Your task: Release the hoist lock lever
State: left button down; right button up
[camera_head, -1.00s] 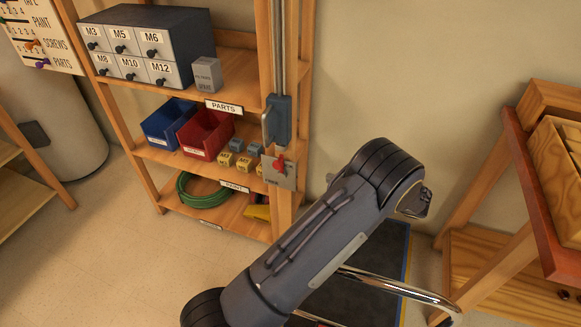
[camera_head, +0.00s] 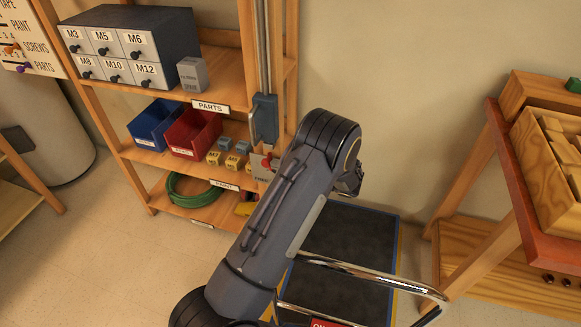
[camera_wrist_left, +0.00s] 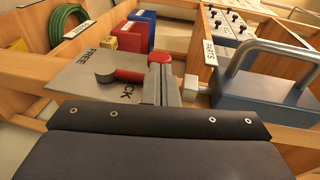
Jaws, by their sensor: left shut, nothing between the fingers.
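The hoist lock lever (camera_head: 267,163) is red and sits on a grey plate on the shelf's right post, partly behind my left arm in the head view. In the left wrist view the lever (camera_wrist_left: 130,76) has a round red knob, and its plate (camera_wrist_left: 75,75) reads FREE and LOCK, the latter partly covered. My left gripper (camera_wrist_left: 167,84) is shut and empty, its fingertips at the red knob; I cannot tell whether they touch it. In the head view my own arm hides most of this hand. My right gripper is not in view.
A blue-grey block with a handle (camera_head: 264,118) sits on the vertical rail above the lever. The shelf holds a drawer cabinet (camera_head: 130,50), a blue bin (camera_head: 155,127), a red bin (camera_head: 193,137) and a green hose (camera_head: 178,192). A wooden bench (camera_head: 520,190) stands right.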

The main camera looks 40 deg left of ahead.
aim_at(268, 162)
pick_arm(q)
jog(key=shift+a+r, duration=0.1)
jog(key=shift+a, duration=0.05)
jog(key=shift+s+a+r+h, duration=0.25)
jog(key=shift+a+r+h, duration=0.1)
jog(key=shift+a+h, duration=0.45)
jog(key=shift+s+a+h, duration=0.15)
jog(key=shift+a+h, duration=0.05)
jog(key=shift+h, duration=0.3)
jog(key=shift+s+a+f+t+b, duration=0.1)
jog(key=shift+s+a+t+b, duration=0.05)
jog(key=shift+a+t+b, duration=0.3)
jog(key=shift+a, duration=0.15)
jog(key=shift+r, duration=0.2)
